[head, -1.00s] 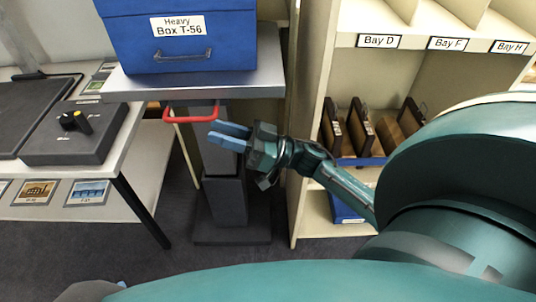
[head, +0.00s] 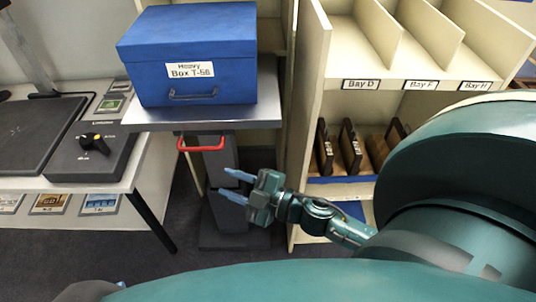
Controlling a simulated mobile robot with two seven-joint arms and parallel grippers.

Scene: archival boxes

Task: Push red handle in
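A red U-shaped handle (head: 201,147) sticks out under the front edge of the metal platform (head: 205,126) that carries a blue box labelled "Heavy Box T-56" (head: 225,40). My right gripper (head: 225,182) is open and empty, its two light-blue fingers spread apart and pointing left. It appears below and slightly right of the handle, in front of the dark column (head: 219,160), with a visible gap to the handle. A small light-blue tip at the bottom left edge seems to be part of my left gripper (head: 121,285); the rest is hidden.
A table with a dark control box (head: 75,160), its knob black and yellow, stands at the left. A cream shelf unit (head: 308,110) with bay labels stands close on the right, holding several dark upright items. Dark floor (head: 165,270) shows between them.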

